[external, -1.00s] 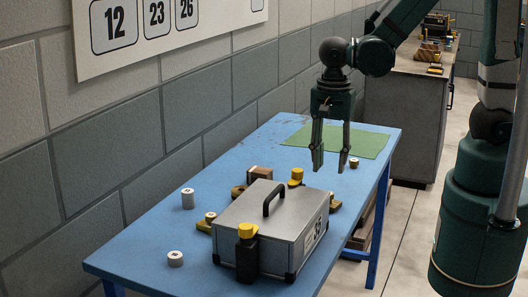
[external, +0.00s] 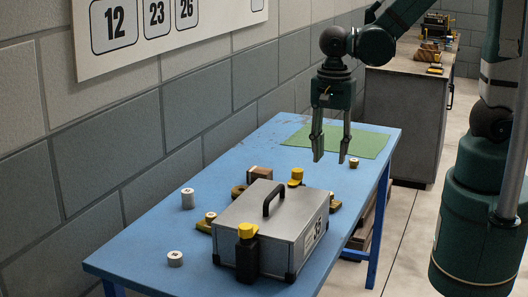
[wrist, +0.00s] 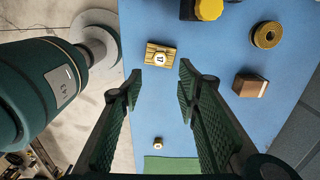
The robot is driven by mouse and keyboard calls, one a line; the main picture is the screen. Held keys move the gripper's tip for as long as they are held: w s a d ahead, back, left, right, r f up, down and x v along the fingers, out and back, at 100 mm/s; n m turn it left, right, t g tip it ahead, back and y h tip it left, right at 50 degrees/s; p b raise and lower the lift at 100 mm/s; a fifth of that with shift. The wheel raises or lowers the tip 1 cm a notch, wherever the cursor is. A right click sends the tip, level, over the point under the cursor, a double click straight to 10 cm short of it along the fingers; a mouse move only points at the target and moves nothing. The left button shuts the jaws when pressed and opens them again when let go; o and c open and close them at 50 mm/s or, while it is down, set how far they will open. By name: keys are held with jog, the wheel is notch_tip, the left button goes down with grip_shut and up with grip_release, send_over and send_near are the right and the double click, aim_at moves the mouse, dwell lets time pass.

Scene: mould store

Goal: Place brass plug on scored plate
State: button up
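My gripper (external: 330,158) is open and empty, pointing down above the blue table; its fingers frame the lower middle of the wrist view (wrist: 158,72). A small brass-coloured plug with a pale top (external: 353,163) stands near the green mat's edge; it also shows low between the fingers in the wrist view (wrist: 158,143). A grooved yellow-brown plate (wrist: 160,54) lies beyond the fingertips, with a pale numbered piece on it; I cannot tell whether that is a label or a separate part.
A grey case with a black handle (external: 265,225) fills the table's near part. The green mat (external: 365,143) is bare.

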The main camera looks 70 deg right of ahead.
jog(key=shift+r, duration=0.1)
jog(key=s+d+r+n+t, duration=0.1)
jog(key=d+r+n+t, duration=0.2)
jog(key=d+r+n, duration=0.3)
jog(key=s+d+r+n+t, duration=0.1)
jog(key=d+r+n+t, duration=0.3)
jog(key=r+n, duration=0.6)
jog(key=shift+s+d+r+n, duration=0.3)
jog(key=shift+s+d+n, duration=0.05)
jog(key=shift+d+n, duration=0.65)
dwell(0.7)
